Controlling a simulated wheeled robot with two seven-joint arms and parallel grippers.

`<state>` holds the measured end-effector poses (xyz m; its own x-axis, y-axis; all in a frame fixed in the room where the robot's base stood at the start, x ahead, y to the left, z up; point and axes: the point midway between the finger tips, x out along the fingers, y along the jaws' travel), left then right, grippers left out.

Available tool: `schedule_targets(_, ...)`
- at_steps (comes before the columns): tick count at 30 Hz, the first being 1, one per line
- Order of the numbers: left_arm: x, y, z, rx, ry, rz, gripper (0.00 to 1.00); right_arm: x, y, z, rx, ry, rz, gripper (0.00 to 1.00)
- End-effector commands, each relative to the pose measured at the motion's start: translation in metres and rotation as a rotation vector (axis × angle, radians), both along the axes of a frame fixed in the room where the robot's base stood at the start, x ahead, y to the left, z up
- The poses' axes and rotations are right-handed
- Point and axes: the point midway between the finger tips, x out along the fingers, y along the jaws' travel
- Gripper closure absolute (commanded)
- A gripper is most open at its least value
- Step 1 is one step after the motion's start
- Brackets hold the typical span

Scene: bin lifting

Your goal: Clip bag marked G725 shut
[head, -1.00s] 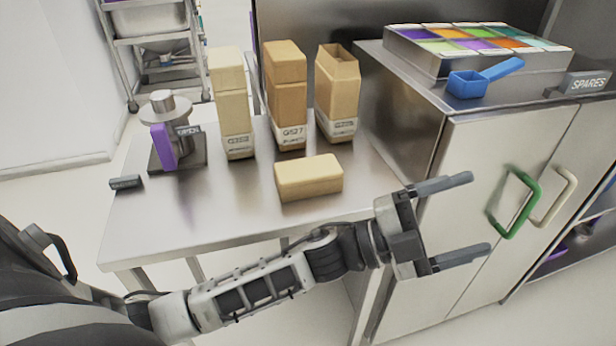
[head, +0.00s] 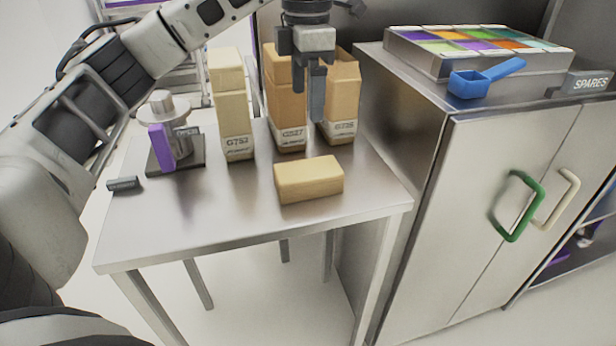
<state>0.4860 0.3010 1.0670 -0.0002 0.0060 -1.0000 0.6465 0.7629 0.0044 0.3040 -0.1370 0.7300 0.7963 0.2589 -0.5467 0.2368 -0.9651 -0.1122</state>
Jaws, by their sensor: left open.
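The rightmost tall paper bag (head: 346,100) on the steel table has a label that appears to read G725. Its top is partly hidden by my arm now; a second ago it showed an open mouth. My left gripper (head: 309,108) points down in front of this bag and the middle bag marked G527 (head: 287,105). Its fingers are open, with nothing seen between them. Whether it touches either bag is unclear. A purple piece (head: 161,148) stands against a metal stand at the table's left; I cannot tell whether it is a clip. My right gripper is out of view.
Another tall bag (head: 232,105) stands left of the middle one. A tan block (head: 308,179) lies on the steel table (head: 200,225), whose front is clear. The cabinet (head: 480,190) at right carries a tray of coloured compartments (head: 400,50) and a blue scoop (head: 468,84).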

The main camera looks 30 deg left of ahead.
Motion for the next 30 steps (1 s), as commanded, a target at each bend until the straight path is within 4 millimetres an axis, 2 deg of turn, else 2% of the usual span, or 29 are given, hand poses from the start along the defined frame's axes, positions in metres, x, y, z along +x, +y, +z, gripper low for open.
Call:
schedule_targets(8, 0.000, -0.002, -0.007, -0.005, 0.002, -0.003, 0.15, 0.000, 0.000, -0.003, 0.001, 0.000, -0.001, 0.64)
schedule_targets(20, -0.001, -0.003, -0.088, -0.007, 0.004, -0.005, 0.15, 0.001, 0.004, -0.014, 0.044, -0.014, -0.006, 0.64)
schedule_targets(25, 0.000, -0.002, -0.104, -0.005, 0.002, -0.003, 0.15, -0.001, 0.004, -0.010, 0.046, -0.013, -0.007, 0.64)
schedule_targets(30, 0.000, -0.002, -0.108, -0.006, 0.000, -0.003, 0.15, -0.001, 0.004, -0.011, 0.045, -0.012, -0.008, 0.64)
